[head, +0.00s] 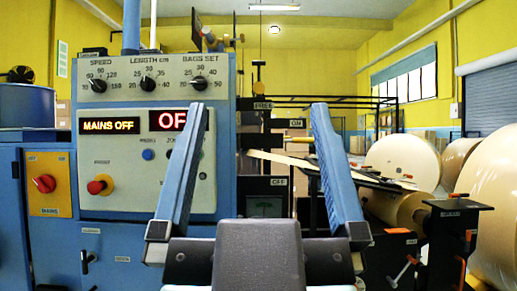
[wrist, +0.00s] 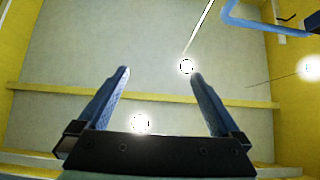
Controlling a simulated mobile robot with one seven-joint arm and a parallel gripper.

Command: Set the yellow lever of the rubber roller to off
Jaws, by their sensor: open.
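My gripper (head: 258,108) is open and empty in the head view, its two blue fingers raised in front of the machine. Between and behind the fingers are a FREE label (head: 263,105), an ON label (head: 296,123) and an OFF label (head: 279,182).
A blue machine with a grey control panel (head: 110,185) stands close on the left, with a red stop button (head: 100,185) and a red mains switch (head: 44,183). Large paper rolls (head: 405,158) and a dark frame with orange-handled parts (head: 455,225) stand at the right.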

